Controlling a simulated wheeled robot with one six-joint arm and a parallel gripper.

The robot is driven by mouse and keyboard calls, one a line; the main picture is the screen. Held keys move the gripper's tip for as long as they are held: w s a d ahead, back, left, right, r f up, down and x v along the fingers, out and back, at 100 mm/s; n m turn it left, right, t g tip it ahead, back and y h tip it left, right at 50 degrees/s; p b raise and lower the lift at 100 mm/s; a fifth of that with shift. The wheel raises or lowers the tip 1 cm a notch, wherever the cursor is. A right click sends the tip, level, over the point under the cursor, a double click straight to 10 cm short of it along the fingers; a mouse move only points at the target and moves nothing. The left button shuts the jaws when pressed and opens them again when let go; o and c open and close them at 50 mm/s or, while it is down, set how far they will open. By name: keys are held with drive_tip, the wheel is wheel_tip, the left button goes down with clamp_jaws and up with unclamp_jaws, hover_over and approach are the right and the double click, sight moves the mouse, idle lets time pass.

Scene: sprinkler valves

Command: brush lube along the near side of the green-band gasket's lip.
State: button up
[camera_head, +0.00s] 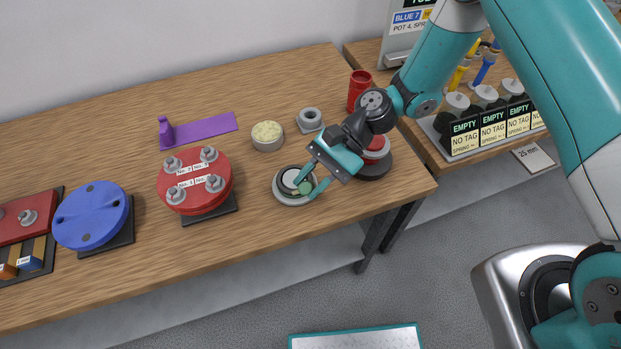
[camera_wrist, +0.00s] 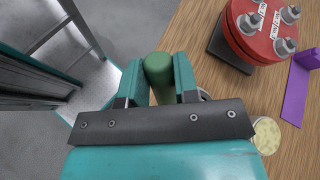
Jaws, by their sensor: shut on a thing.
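My gripper (camera_head: 310,184) is shut on a green cylindrical handle, likely the brush (camera_wrist: 158,70), which stands between the fingers in the wrist view. In the head view its round green end (camera_head: 305,188) shows between the fingertips. Its bristles are hidden. The gripper is over the right part of a round grey fixture with a dark ring (camera_head: 282,185) near the table's front edge. The ring is likely the gasket; no green band can be told apart from the tool. Whether the brush touches the lip is hidden. A tub of pale, lumpy paste, likely lube (camera_head: 267,132), stands behind.
A red flanged valve cover (camera_head: 193,178) and a blue disc (camera_head: 91,215) stand to the left. A purple strip (camera_head: 205,127) lies behind. A grey nut-like part (camera_head: 310,119), a red cup (camera_head: 359,85) and a red-topped dark base (camera_head: 376,167) are close to my arm.

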drive_tip(key=shift+f, duration=0.35)
drive_tip(key=shift+a+r, duration=0.1)
drive_tip(key=shift+a, duration=0.05)
drive_tip(key=shift+s+a, duration=0.75)
drive_tip(key=shift+a, duration=1.9)
drive_tip(key=shift+w+d+p, duration=0.2)
drive_tip(key=shift+w+d, duration=0.05)
drive_tip(key=shift+d, duration=0.7)
drive_tip(key=shift+w+d+p, duration=0.15)
drive_tip(key=shift+w+d, duration=0.15)
drive_tip(key=shift+d, duration=0.6)
drive_tip(key=shift+w+d+p, duration=0.2)
drive_tip(key=shift+w+d, duration=0.05)
drive_tip(key=shift+d, duration=0.7)
drive_tip(key=shift+r, duration=0.1)
wheel_tip(320, 180, up, 6)
drive_tip(key=p, duration=0.5)
